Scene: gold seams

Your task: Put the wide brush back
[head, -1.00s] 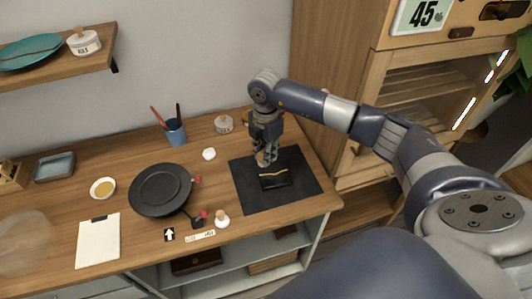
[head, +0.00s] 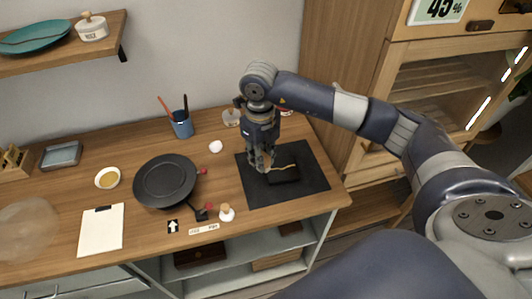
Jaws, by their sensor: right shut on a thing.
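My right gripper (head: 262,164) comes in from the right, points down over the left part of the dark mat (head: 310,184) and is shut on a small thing. What it holds is mostly hidden by the fingers; I take it for the wide brush, but its shape does not show. Beside the fingertips, a black piece with a gold seam (head: 286,172) lies on the mat. A blue cup (head: 182,127) with a red and a dark handle standing in it is at the back of the bench. My left gripper is not in view.
A black round plate (head: 165,181) lies left of the mat, with small red-tipped items beside it. A small bottle (head: 226,213) stands near the front edge. A white sheet (head: 101,232) and a yellow-filled bowl (head: 107,178) are further left. Bench between cup and mat is mostly clear.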

